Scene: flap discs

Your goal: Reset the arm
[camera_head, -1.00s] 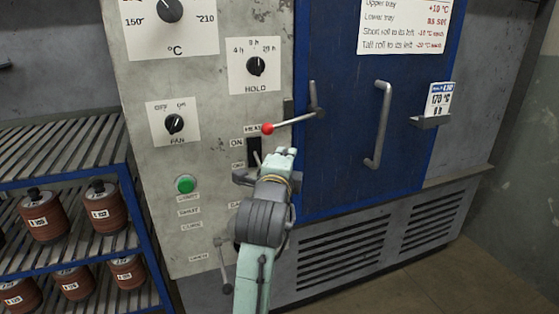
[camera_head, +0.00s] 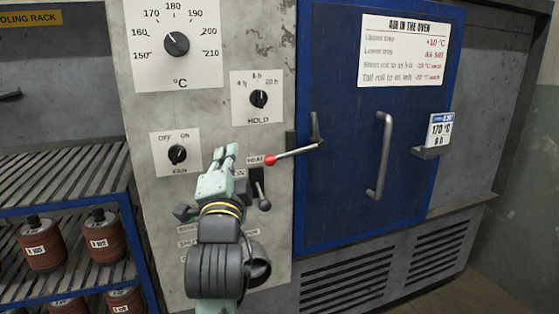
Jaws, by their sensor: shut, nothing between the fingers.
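My gripper (camera_head: 226,157) is pale green, with black-and-yellow rings at its wrist and grey joints below. It is shut and empty, pointing up in front of the grey control panel (camera_head: 215,55). It is left of the heat switch lever (camera_head: 262,196), with a visible gap between them. The lever hangs down with a dark knob at its end. The fingertips are just right of the fan dial (camera_head: 177,154). My arm hides the lower panel labels and the green button.
A red-tipped latch handle (camera_head: 293,153) juts from the blue oven door (camera_head: 345,200) just right of the gripper. The door has a grey bar handle (camera_head: 381,155) and a card holder (camera_head: 432,151). A rack (camera_head: 60,208) with several brown rolls stands at left.

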